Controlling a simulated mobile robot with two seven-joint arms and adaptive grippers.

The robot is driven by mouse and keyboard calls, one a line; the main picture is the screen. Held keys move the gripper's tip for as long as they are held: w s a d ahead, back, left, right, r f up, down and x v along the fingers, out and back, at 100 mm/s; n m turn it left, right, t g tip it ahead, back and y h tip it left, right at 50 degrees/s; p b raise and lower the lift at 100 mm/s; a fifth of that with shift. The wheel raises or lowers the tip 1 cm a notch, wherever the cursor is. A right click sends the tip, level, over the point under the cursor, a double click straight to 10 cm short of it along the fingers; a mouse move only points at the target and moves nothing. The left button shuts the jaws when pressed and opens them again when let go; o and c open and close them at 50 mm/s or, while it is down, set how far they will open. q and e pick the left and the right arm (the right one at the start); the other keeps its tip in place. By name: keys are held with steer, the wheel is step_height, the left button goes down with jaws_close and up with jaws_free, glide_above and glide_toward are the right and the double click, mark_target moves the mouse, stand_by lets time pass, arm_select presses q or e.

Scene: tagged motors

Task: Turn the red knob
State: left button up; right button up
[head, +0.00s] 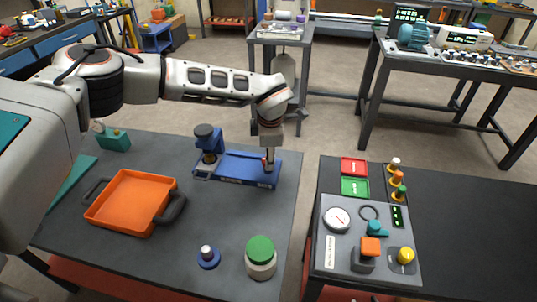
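A grey control panel (330,281) lies on the dark table at the right. On it are an orange-red block-shaped piece (370,245) on a dark base, a teal knob (376,228) and a yellow round knob (405,255). I cannot tell which of these is the red knob; none is plainly red. My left gripper (268,167) points down at the right end of a blue fixture (235,168) on the left table, well away from the panel. Its fingers are too small to tell open from shut. My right gripper is not in view.
An orange tray (92,216) with dark handles, a green-topped cylinder (260,250) and a small blue-based piece (208,257) sit on the left table. A gap separates the tables. Red and green bins (354,187) and stacked orange and green pieces (398,192) stand behind the panel.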

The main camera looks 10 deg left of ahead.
arm_select(q)
steer(key=shift+r+p, duration=0.95)
steer(key=shift+r, duration=1.7)
steer(key=shift+f, duration=0.15)
